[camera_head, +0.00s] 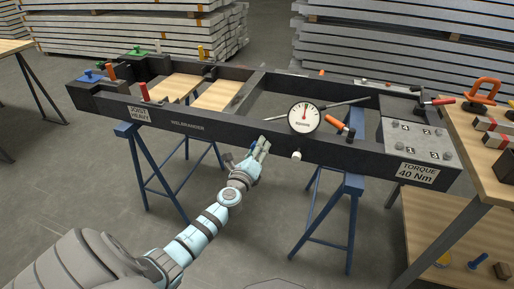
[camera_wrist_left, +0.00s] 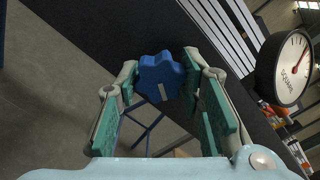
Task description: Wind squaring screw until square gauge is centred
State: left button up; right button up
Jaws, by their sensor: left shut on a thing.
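The squaring screw's blue lobed knob (camera_wrist_left: 162,74) sits at the dark frame's near side. My left gripper (camera_head: 262,146) reaches up to the near rail of the frame (camera_head: 190,124). In the left wrist view its two green-padded fingers stand on either side of the knob, shut on it. The square gauge (camera_head: 304,118) is a round white dial on the near rail, right of the gripper. Its needle points roughly upward near a green mark; the exact reading is too small to tell. The dial also shows in the left wrist view (camera_wrist_left: 291,69). My right gripper is out of view.
Blue trestles (camera_head: 346,190) carry the frame. An orange-handled clamp (camera_head: 340,126) lies just right of the gauge. A numbered plate (camera_head: 418,140) is at the frame's right end. A wooden bench (camera_head: 488,155) with tools stands at right. Stacked metal profiles fill the back.

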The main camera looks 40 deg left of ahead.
pick_arm(q)
jog(key=shift+f+m, duration=0.1)
jog(key=shift+m, duration=0.5)
jog(key=o, duration=1.2)
jog(key=shift+c, duration=0.2)
jog(key=v, duration=1.2)
